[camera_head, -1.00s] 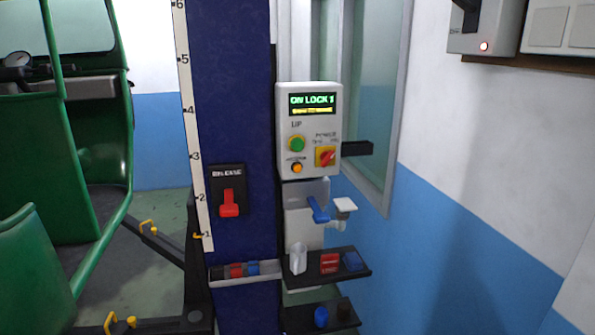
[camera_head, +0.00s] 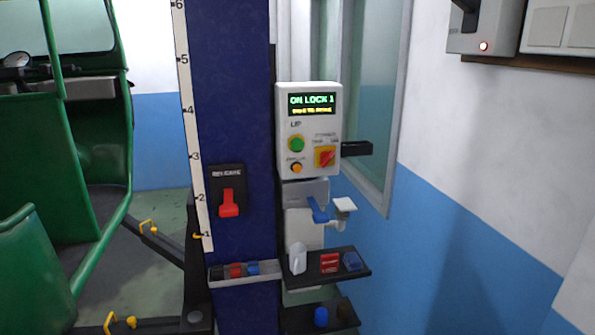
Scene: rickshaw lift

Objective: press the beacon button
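The control box (camera_head: 309,130) is a pale panel on the blue lift column. Its lit display (camera_head: 312,104) reads "ON LOCK 1" in green, with a smaller yellow line below. A red switch on a yellow plate (camera_head: 325,157) is at the right, under a label that looks like "POWER". Neither of my grippers shows.
The blue column (camera_head: 235,90) carries a red release lever (camera_head: 229,203) and a height scale (camera_head: 194,130). Small shelves (camera_head: 346,263) with loose items stick out below the box. A green rickshaw (camera_head: 100,160) stands at left. A grey wall box (camera_head: 484,27) is at upper right.

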